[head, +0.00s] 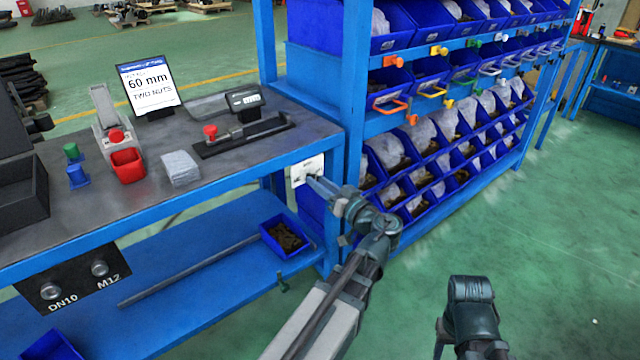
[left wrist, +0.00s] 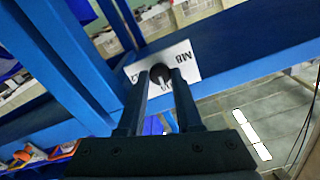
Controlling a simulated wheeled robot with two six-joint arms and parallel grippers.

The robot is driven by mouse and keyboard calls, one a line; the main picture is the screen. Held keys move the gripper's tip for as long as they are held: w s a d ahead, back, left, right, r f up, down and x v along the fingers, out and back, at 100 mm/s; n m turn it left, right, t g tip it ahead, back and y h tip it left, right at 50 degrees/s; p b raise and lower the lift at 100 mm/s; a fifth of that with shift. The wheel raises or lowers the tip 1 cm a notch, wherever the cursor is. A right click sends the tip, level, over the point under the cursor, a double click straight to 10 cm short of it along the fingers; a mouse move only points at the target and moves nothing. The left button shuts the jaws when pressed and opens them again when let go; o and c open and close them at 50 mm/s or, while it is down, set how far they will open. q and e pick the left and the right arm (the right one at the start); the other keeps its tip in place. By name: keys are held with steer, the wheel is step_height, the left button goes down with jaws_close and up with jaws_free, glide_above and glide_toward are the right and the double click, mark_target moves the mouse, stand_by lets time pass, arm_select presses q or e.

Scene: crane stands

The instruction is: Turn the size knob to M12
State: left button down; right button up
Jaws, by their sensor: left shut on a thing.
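The size knob (left wrist: 160,74) is a dark round knob on a white label plate (left wrist: 185,56), fixed to the blue rack post. The letters "M8" read upside down on the plate's right side in the left wrist view; other marks are partly hidden or too small to read. My left gripper (left wrist: 160,80) is shut on the knob, one finger on each side of it. In the head view the plate (head: 307,166) shows at the bench's right end, with my left gripper (head: 312,181) against it; the knob there is mostly hidden. Only a dark part of my right arm shows at lower right.
The workbench carries a "60 mm TWO NUTS" sign (head: 148,88), a red bin (head: 127,162) and a gauge with a red knob (head: 210,132). A blue bin (head: 286,236) sits on the lower shelf. Racked blue bins stand right of the post; the green floor at right is clear.

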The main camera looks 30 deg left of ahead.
arm_select(q)
steer(key=shift+f+m, duration=0.1)
steer(key=shift+m, duration=7.4)
steer(key=c, duration=0.6)
jaws_free()
